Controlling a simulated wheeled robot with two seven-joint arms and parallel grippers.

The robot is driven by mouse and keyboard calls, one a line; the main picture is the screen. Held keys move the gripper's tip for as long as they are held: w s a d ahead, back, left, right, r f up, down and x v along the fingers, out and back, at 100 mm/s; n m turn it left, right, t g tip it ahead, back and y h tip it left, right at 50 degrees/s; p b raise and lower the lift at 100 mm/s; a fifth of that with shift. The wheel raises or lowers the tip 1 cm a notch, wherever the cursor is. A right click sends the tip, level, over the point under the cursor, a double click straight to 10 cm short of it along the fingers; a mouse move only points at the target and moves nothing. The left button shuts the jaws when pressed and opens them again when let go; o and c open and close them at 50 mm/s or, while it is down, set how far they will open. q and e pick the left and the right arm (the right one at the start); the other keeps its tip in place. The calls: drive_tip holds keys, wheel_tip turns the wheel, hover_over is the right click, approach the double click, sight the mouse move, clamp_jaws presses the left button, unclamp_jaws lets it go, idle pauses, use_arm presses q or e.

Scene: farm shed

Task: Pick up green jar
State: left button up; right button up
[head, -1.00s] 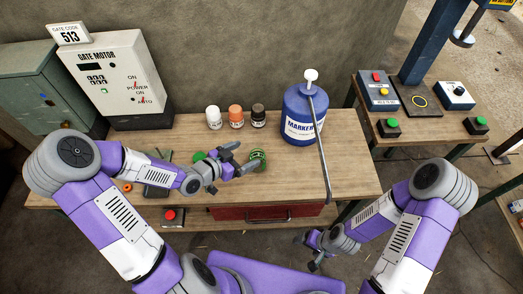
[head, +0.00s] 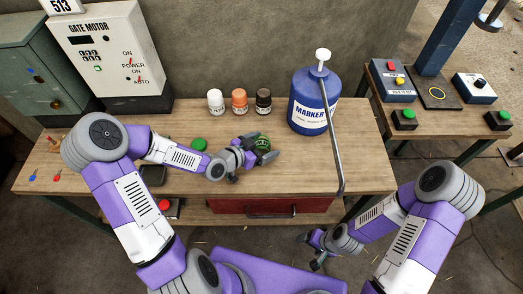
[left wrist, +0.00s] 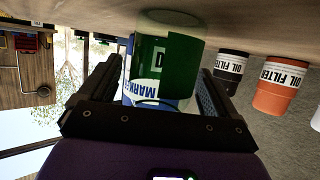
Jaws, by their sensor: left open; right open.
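The green jar (head: 263,143) stands on the wooden bench, partly hidden by my left gripper (head: 256,154). In the left wrist view, which is upside down, the green jar (left wrist: 168,50) shows between the two dark fingers of my open left gripper (left wrist: 150,95). The fingers lie on either side of it, and I cannot tell whether they touch it. My right gripper (head: 312,248) is open and empty, low in front of the bench and away from the jar.
White, orange and dark oil filter cans (head: 239,101) stand behind the jar. A blue marker tank (head: 309,97) with a hose stands right of it. A green button (head: 199,144) is to its left. A grey gate motor box (head: 104,52) stands at the back left.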

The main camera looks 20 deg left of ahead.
use_arm(q)
drive_tip(key=shift+w+d+f, duration=0.25)
drive_tip(key=shift+w+d, duration=0.05)
drive_tip(key=shift+w, duration=0.2)
drive_tip(key=c, duration=1.1)
drive_tip(key=shift+o, duration=0.2)
wheel_tip(320, 180, up, 10)
drive_tip(key=p, duration=0.4)
drive_tip(key=shift+s+a+r+n+t+y, duration=0.25)
drive_tip(key=shift+s+a+r+n+y, duration=0.15)
drive_tip(key=shift+s+a+n+y, duration=0.25)
drive_tip(key=shift+s+a+r+n+t+y, duration=0.3)
drive_tip(key=shift+s+a+r+n+y, duration=0.15)
drive_tip(key=shift+a, duration=0.4)
drive_tip(key=shift+s+a+r+n+t+y, duration=0.3)
drive_tip(key=shift+s+a+n+y, duration=0.15)
drive_tip(key=shift+a+n+y, duration=0.25)
